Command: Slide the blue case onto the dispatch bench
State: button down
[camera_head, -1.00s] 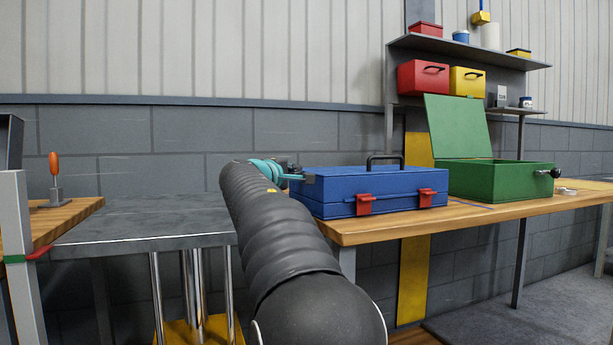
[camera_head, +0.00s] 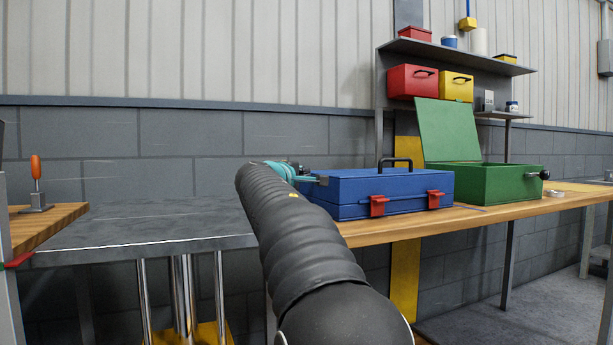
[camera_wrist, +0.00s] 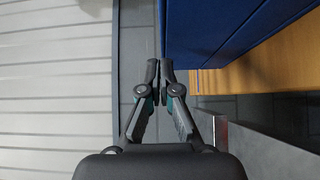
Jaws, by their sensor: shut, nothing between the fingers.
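The blue case (camera_head: 390,192), with a dark handle and two red latches, lies flat and closed on the wooden bench (camera_head: 420,225). In the wrist view the case (camera_wrist: 220,25) reaches further left than the wooden edge (camera_wrist: 240,75) below it. My gripper (camera_head: 312,178) is shut and empty at the case's left end. In the wrist view the gripper's tips (camera_wrist: 160,65) lie right beside the case's end face; I cannot tell whether they touch. My arm hides the bench's left end.
A green open box (camera_head: 500,182) stands on the bench just behind and right of the case. A bare grey metal table (camera_head: 150,225) is to the left, with a wooden top carrying an orange-handled clamp (camera_head: 36,180) beyond. A shelf (camera_head: 455,57) hangs above.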

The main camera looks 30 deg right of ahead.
jog(key=v, duration=0.3)
jog(key=w+v, duration=0.1)
jog(key=v, duration=0.3)
jog(key=a+v, duration=0.1)
jog(key=v, duration=0.3)
jog(key=shift+w+a+r+b, duration=0.1)
jog(key=shift+w+a+b, duration=0.1)
jog(key=shift+b, duration=0.15)
jog(key=shift+s+a, duration=0.25)
